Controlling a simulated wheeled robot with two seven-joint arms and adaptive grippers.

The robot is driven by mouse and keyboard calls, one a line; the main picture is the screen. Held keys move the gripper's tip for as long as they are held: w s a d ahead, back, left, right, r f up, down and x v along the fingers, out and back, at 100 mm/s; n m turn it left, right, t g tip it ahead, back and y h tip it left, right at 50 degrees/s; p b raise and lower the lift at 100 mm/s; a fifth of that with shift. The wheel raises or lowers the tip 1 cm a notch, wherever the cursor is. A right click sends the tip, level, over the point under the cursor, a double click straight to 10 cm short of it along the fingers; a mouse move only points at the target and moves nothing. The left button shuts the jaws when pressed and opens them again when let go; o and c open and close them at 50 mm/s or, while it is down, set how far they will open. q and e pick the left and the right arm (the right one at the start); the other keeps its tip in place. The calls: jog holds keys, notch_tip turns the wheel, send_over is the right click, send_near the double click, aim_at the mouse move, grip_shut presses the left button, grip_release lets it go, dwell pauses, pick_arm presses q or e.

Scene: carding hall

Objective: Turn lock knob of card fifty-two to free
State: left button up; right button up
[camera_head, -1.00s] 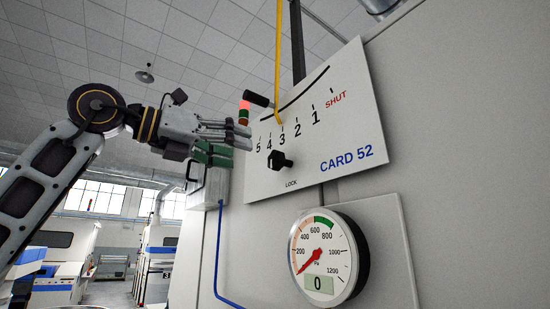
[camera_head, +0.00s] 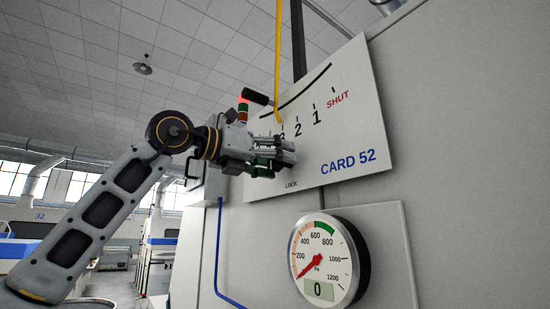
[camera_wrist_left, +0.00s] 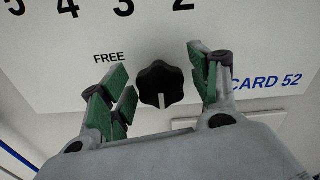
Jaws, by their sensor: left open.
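The black lobed lock knob (camera_wrist_left: 160,84) sits on the white card 52 panel (camera_head: 345,110). In the left wrist view its pale mark points down, and the word FREE is printed to its upper left. My left gripper (camera_head: 283,158) covers the knob in the head view. In the left wrist view the open green-padded fingers of the left gripper (camera_wrist_left: 158,88) stand on both sides of the knob, with gaps between pads and knob. The LOCK label (camera_head: 291,185) shows below the gripper. My right gripper is not in view.
A round pressure gauge (camera_head: 322,262) reading 0 is mounted below the panel. A grey box (camera_head: 208,185) with a blue cable is behind my arm.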

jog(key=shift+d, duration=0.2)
pick_arm(q)
jog(key=c, duration=0.9)
jog(key=shift+c, duration=0.8)
jog(key=shift+r, duration=0.1)
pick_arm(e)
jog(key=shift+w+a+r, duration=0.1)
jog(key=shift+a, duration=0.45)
